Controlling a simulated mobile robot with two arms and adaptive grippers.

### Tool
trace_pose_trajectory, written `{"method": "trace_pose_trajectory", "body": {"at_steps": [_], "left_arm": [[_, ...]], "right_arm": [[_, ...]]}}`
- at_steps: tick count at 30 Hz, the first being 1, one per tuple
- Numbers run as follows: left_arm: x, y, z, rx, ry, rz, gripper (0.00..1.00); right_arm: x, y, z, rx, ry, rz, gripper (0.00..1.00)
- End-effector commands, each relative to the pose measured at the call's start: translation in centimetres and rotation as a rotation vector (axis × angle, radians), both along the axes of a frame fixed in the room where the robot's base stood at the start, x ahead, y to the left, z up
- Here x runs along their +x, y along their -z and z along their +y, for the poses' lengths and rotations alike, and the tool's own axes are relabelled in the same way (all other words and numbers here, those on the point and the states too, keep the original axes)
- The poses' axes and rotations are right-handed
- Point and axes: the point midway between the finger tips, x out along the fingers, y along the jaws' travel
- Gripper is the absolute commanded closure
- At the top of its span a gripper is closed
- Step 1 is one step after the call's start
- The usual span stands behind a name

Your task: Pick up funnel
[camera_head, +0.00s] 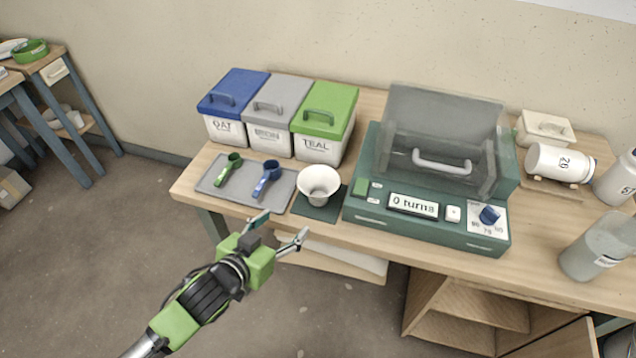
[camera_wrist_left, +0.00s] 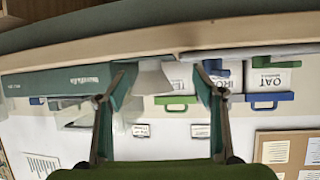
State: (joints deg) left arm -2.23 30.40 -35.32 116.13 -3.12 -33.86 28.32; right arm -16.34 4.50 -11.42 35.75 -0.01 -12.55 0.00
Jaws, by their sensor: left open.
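The white funnel (camera_head: 319,184) stands wide end up on a small dark green mat (camera_head: 318,208) near the front edge of the table. My left gripper (camera_head: 281,229) is open and empty, in front of the table edge and to the lower left of the funnel, apart from it. In the left wrist view, which looks upside down, the funnel (camera_wrist_left: 153,78) appears between the two spread fingers (camera_wrist_left: 163,88), beyond them. My right gripper is not in view.
A grey tray (camera_head: 207,184) with a green scoop (camera_head: 229,168) and a blue scoop (camera_head: 266,178) lies left of the funnel. Lidded buckets (camera_head: 322,151) stand behind. A green machine (camera_head: 376,222) with a display stands close on the right. The floor before the table is clear.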

Motion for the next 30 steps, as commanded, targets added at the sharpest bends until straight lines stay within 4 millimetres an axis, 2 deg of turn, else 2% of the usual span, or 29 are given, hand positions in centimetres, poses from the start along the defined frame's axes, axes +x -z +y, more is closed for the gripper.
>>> {"method": "trace_pose_trajectory", "body": {"at_steps": [1,2,5,10,15,22,30], "left_arm": [[-0.3,-1.5,-0.6,-0.011,0.015,-0.016,0.38],[-0.4,-2.1,-0.9,-0.017,0.021,-0.022,0.38],[-0.1,-2.9,-1.6,-0.03,0.031,-0.034,0.38],[2.4,-1.9,-3.0,-0.032,0.032,-0.036,0.38],[4.9,-0.7,-4.4,-0.032,0.032,-0.036,0.38],[6.4,0.1,-5.3,-0.032,0.033,-0.035,0.38],[8.8,0.9,-6.8,-0.032,0.032,-0.036,0.38]], "right_arm": [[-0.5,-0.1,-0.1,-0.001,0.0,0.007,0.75],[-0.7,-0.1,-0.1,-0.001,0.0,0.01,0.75],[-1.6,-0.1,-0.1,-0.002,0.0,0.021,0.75],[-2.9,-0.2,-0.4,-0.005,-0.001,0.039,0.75],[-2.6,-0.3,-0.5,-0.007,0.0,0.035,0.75],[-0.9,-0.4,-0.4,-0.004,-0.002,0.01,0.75],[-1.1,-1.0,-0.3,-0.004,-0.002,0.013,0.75]]}}
